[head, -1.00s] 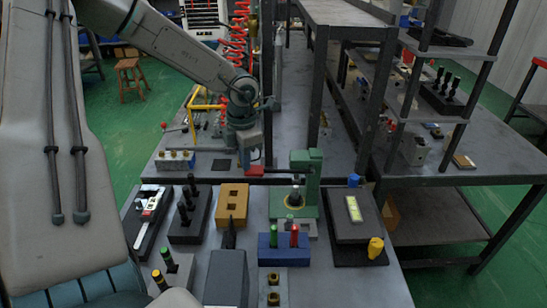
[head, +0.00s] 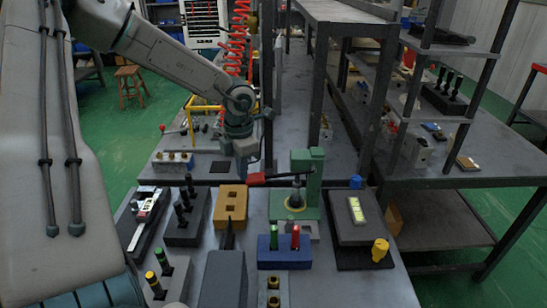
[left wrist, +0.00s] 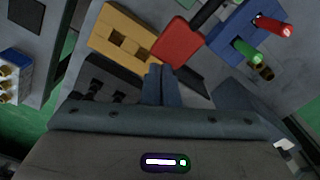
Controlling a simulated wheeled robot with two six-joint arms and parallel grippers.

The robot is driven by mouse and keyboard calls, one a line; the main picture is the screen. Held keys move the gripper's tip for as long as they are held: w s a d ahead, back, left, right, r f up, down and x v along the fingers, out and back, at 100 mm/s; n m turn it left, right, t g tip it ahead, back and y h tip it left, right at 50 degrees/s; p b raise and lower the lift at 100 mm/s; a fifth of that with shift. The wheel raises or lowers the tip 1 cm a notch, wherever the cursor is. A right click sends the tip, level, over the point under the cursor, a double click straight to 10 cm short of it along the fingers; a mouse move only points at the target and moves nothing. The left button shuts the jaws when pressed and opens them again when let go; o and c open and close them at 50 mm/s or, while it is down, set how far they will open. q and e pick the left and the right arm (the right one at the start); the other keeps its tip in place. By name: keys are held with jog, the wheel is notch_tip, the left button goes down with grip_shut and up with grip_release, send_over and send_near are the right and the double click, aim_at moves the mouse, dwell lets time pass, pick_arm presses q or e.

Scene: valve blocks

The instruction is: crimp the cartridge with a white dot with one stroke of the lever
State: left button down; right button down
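The green press (head: 312,170) stands mid-bench with its black lever bar reaching left to a red handle (head: 256,179). A dark upright part (head: 296,192) shows under its head; I cannot make out a white dot there. My left gripper (head: 245,172) is at the handle. In the left wrist view its fingers (left wrist: 161,72) are together with nothing visible between them, their tips right by the red handle (left wrist: 178,43). Contact is unclear. A blue block (head: 284,255) holds a red cartridge (head: 295,238) and a green cartridge (head: 274,241). The right gripper does not show.
An orange block (head: 230,203) with square holes lies below the handle. A grey box (head: 222,280) stands nearer. A black rack (head: 183,225) is left; a dark slab with a yellow-marked plate (head: 356,211) and a yellow knob (head: 379,249) are right.

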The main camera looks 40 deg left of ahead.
pick_arm(q)
jog(key=shift+f, duration=0.1)
jog(key=r, duration=0.2)
jog(key=w+d+r, duration=0.1)
jog(key=r, duration=0.1)
jog(key=shift+d+r+p, duration=0.1)
jog(key=shift+p, duration=0.25)
notch_tip(320, 180, up, 7)
jog(key=w+d+p, duration=0.2)
jog(key=shift+p, duration=0.4)
dwell(0.6)
